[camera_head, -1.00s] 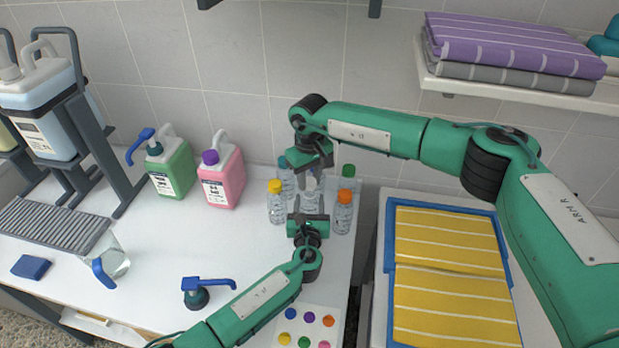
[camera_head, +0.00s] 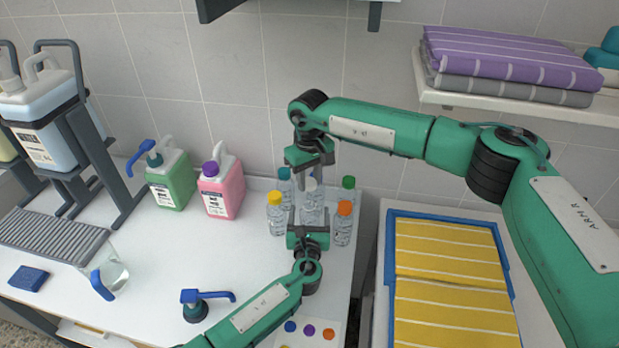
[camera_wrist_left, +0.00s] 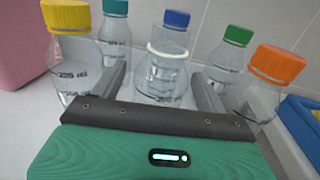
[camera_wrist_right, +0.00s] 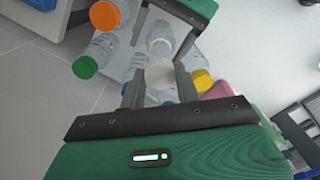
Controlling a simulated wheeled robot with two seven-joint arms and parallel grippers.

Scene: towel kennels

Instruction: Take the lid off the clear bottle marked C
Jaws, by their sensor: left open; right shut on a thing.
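The clear bottle (camera_wrist_left: 165,80) in the middle of the group stands upright with an open neck and a pale ring at its top in the left wrist view; no letter is readable on it. My right gripper (camera_head: 311,182) comes down from above, shut on a white lid (camera_wrist_right: 160,75), held above that bottle. My left gripper (camera_wrist_left: 160,74) is open, its two fingers on either side of the bottle's body; I cannot tell whether they touch it. In the head view the bottle (camera_head: 311,213) is partly hidden by both grippers.
Close around stand clear bottles with yellow (camera_head: 275,198), teal (camera_wrist_left: 115,7), blue (camera_wrist_left: 176,18), green (camera_head: 348,182) and orange (camera_head: 345,208) lids. Pink (camera_head: 222,190) and green (camera_head: 170,182) jugs stand left. A blue pump (camera_head: 195,305) lies in front.

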